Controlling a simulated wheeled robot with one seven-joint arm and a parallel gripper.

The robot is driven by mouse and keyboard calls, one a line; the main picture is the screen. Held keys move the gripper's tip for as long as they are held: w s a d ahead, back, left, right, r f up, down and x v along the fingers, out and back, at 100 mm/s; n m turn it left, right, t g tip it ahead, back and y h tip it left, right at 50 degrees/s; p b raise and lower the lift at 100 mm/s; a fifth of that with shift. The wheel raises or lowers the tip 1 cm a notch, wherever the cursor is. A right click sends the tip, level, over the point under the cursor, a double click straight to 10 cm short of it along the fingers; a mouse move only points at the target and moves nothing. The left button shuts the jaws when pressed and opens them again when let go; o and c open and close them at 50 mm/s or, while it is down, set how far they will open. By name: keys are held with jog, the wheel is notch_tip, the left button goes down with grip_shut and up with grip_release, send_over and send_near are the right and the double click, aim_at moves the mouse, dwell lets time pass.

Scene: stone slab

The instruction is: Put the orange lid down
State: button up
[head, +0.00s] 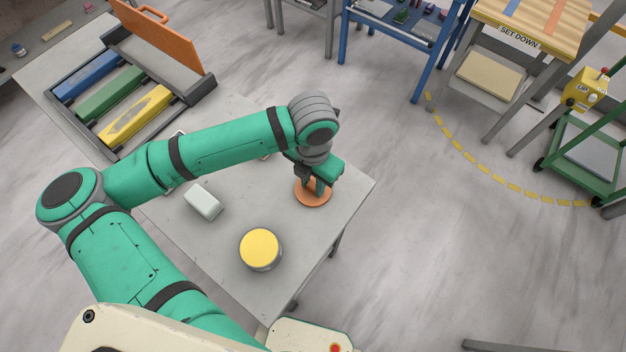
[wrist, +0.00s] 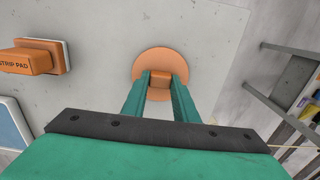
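The orange lid (head: 312,197) is a round disc with a small block-like knob, near the right corner of the grey slab table in the head view. In the wrist view the lid (wrist: 160,55) lies straight ahead, between and beyond the fingers. My gripper (head: 317,184) is above the lid, pointing down. In the wrist view the two green fingers of my gripper (wrist: 160,80) close on the knob from both sides. The lid is at or just above the slab; I cannot tell whether it touches.
A yellow-topped round container (head: 260,250) and a pale block (head: 203,202) stand on the slab. An orange strip pad (wrist: 35,58) is left of the lid. A tray (head: 120,105) with coloured bars sits at the far left. Bare slab (head: 285,222) lies between lid and container.

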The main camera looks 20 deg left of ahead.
aim_at(313, 185)
jog(key=o, duration=0.4)
jog(key=shift+c, duration=0.2)
jog(key=shift+w+r, duration=0.1)
jog(key=shift+r, duration=0.05)
notch_tip(313, 185, up, 12)
dwell(0.3)
